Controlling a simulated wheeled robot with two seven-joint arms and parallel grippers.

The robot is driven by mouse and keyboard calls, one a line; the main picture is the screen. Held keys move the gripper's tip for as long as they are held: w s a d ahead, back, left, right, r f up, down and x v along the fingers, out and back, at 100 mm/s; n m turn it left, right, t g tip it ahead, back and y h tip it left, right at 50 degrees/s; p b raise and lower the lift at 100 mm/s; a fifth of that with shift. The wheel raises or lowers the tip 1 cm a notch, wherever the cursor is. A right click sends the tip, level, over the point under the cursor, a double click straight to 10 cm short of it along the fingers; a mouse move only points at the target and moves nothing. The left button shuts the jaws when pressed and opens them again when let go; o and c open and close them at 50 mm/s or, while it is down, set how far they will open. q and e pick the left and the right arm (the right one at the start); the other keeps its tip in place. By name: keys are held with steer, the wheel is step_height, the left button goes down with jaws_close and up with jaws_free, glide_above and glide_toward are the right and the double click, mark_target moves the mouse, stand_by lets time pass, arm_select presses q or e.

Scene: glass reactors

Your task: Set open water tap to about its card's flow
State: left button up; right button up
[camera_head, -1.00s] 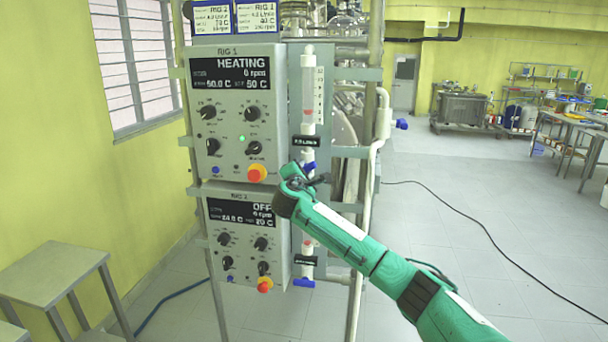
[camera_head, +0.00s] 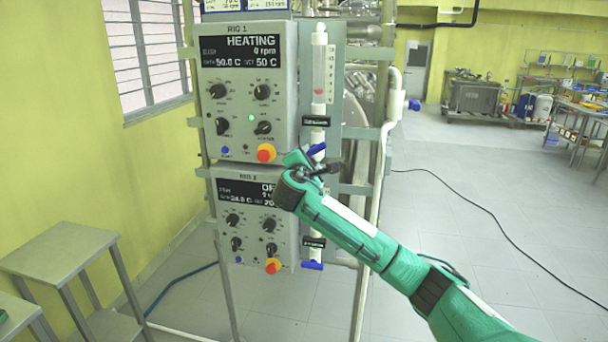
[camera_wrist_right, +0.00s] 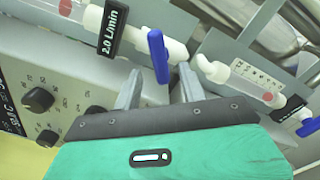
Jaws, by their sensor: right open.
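The upper flow column is a clear tube with a red float (camera_head: 317,91) on the rig's right panel, with a black flow readout (camera_head: 316,121) below it. In the right wrist view the readout (camera_wrist_right: 114,27) says 2.0 L/min. Its blue tap handle (camera_head: 316,149) sits below the readout. My right gripper (camera_head: 318,165) is open at this tap. In the wrist view the blue handle (camera_wrist_right: 158,55) stands just ahead of and between my open fingertips (camera_wrist_right: 159,84), with no clear contact. My left gripper is out of view.
The upper control box (camera_head: 248,85) shows HEATING and has a red-yellow stop button (camera_head: 266,153) close to my gripper. The lower box (camera_head: 255,222) reads OFF. A second blue tap (camera_head: 312,265) is lower down. A grey table (camera_head: 62,248) stands at left; open floor lies at right.

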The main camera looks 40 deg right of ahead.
steer(key=b+v, duration=0.1)
steer(key=v, duration=0.6)
steer(key=shift+s+a+b, duration=0.2)
steer(key=shift+b, duration=0.15)
